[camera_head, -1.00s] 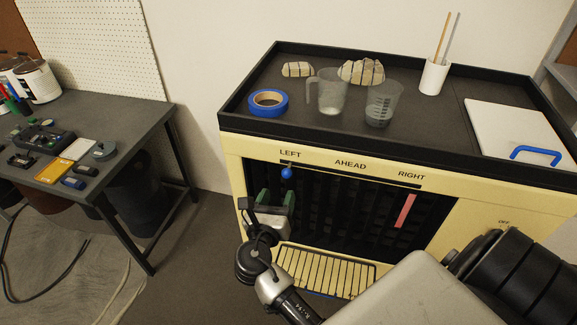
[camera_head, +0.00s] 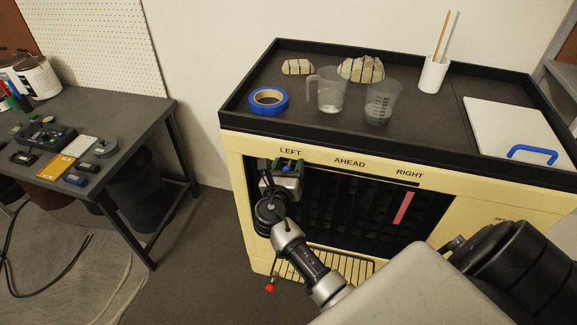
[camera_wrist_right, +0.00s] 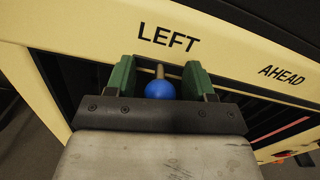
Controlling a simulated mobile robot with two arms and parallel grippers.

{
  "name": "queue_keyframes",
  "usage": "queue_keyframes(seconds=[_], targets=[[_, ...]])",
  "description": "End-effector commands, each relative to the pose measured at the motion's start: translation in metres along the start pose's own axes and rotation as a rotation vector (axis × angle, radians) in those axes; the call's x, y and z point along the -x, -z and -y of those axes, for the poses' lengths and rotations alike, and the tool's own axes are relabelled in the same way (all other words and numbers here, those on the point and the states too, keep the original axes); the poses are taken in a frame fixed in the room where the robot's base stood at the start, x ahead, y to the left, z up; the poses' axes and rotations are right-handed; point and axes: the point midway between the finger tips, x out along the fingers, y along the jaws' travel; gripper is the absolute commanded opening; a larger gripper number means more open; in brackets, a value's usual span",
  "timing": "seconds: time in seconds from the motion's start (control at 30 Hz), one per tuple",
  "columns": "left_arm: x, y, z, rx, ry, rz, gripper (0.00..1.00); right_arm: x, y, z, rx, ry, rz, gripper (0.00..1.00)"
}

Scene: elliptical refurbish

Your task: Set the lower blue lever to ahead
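The blue ball knob (camera_wrist_right: 160,90) of the lever stands under the word LEFT on the yellow panel (camera_wrist_right: 225,55). My right gripper (camera_wrist_right: 158,78) is open, with its two green fingers on either side of the knob and small gaps showing between. Whether a finger touches the lever's stem is hard to tell. In the head view my right gripper (camera_head: 287,164) is up at the slot below LEFT and mostly hides the knob. The panel's AHEAD label (camera_head: 349,161) is to the right of the gripper, and RIGHT is farther along. My left gripper is not in view.
A red knob (camera_head: 270,288) shows low at the cabinet's front left. A red strip (camera_head: 404,207) hangs below RIGHT. The black tray top (camera_head: 430,110) holds blue tape, two clear jugs and a white lid with a blue handle (camera_head: 532,152). A workbench (camera_head: 140,125) stands left.

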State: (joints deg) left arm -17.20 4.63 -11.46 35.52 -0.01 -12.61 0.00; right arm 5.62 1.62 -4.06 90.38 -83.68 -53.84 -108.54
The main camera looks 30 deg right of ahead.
Motion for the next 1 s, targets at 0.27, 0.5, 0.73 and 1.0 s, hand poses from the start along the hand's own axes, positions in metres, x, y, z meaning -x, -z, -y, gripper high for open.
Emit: queue_keyframes(seconds=[0.27,0.5,0.73,1.0], targets=[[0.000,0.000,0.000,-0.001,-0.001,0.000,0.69,0.001,0.000,0.000,0.000,0.000,0.000,0.11],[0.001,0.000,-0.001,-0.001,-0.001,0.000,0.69,0.001,0.000,0.001,0.000,0.000,0.000,0.00],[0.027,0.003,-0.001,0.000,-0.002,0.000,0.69,0.001,0.005,0.045,0.009,0.002,-0.003,0.00],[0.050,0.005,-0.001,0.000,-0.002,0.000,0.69,0.002,0.023,0.119,0.007,0.000,-0.004,0.00]])
